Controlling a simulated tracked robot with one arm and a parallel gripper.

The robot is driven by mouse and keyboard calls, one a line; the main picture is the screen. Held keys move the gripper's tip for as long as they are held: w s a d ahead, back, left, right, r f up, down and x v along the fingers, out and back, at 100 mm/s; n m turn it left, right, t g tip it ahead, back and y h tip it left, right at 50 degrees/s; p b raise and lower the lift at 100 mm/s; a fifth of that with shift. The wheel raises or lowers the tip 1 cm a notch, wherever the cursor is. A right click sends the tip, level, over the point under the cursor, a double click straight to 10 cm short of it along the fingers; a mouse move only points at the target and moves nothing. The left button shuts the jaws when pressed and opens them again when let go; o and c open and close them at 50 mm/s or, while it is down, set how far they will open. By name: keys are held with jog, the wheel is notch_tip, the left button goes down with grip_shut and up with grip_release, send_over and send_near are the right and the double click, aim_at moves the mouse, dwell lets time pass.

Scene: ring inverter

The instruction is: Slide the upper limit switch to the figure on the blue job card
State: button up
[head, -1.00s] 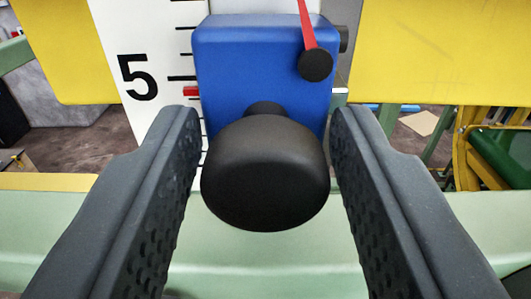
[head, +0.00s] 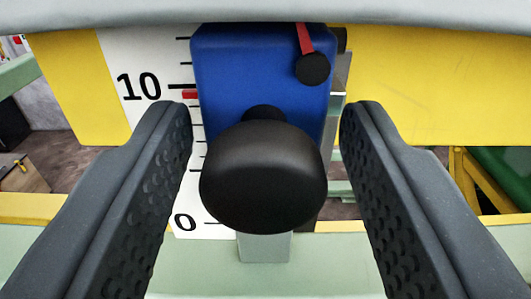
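A blue switch block (head: 260,75) sits on a white scale (head: 125,60) with black ticks. Its red pointer (head: 190,95) is on the block's left side, slightly below the long tick at 10. A red lever (head: 305,38) with a small black knob (head: 312,69) is on the block's upper right. A large black knob (head: 263,180) sticks out from the block towards me. My gripper (head: 266,120) is open around it, one finger on each side, with a narrow gap at both. The blue job card is not in view.
A yellow panel (head: 430,85) lies behind on both sides. A pale grey bar (head: 265,12) crosses the top. A 0 mark shows low on the scale, above a pale green ledge (head: 300,285). A green object (head: 505,170) stands at the far right.

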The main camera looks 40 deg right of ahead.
jog(key=shift+s, duration=0.1)
dwell(0.3)
jog(key=shift+s+a+b, duration=0.35)
jog(key=shift+s, duration=0.1)
jog(key=b+v, duration=0.3)
jog(key=v, duration=0.9)
jog(key=shift+s+a, duration=0.15)
jog(key=shift+s, duration=0.1)
jog(key=shift+f, duration=0.1)
